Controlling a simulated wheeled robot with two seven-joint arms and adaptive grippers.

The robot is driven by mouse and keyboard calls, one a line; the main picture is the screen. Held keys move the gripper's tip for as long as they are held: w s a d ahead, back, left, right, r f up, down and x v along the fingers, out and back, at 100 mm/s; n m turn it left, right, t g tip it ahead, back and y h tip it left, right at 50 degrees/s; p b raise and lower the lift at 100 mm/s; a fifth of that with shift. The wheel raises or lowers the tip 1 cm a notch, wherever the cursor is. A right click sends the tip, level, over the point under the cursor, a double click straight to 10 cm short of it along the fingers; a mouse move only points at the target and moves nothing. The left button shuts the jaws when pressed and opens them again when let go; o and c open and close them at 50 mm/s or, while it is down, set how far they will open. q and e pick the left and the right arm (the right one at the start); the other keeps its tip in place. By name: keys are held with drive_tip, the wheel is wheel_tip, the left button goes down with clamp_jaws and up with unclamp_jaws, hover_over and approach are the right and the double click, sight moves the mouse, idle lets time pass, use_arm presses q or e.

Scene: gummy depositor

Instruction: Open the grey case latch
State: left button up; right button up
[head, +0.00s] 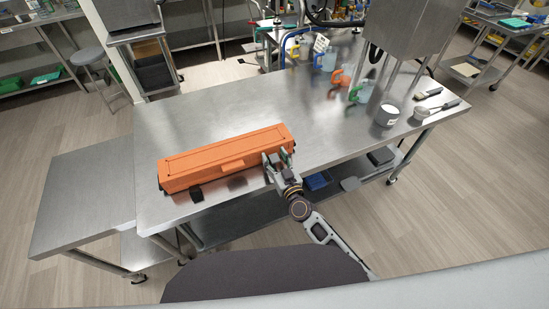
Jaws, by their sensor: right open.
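A long orange case (222,153) lies closed on the steel table, its long front side facing me. No grey latch can be made out clearly; the gripper hides that part of the front. My left gripper is not in view.
The steel table (165,115) is clear behind and left of the case. A lower steel table (85,195) adjoins on the left.

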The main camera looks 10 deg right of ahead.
drive_tip(key=shift+w, duration=0.15)
drive_tip(key=c, duration=1)
drive_tip(key=shift+f, duration=0.1)
